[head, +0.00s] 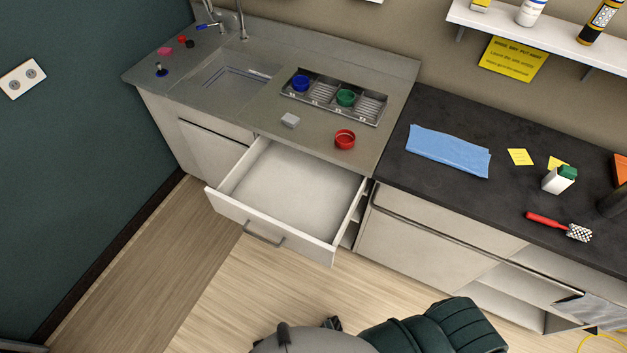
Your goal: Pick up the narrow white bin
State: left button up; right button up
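I cannot make out a thing that is clearly a narrow white bin. An open, empty white drawer (290,190) juts out below the sink counter. A small white container with a green top (558,181) stands on the dark counter at the right. Neither of my grippers can be made out in the head view.
The grey counter (190,83) holds a sink, a metal tray (325,108) with blue and green cups, and a red ring (345,140). A blue cloth (449,150) and red-handled brush (545,220) lie on the dark counter (480,205). Floor (225,295) is clear front left.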

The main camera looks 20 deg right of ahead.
aim_at(554, 183)
jog(key=z, duration=2.45)
jog(key=i+l, duration=0.15)
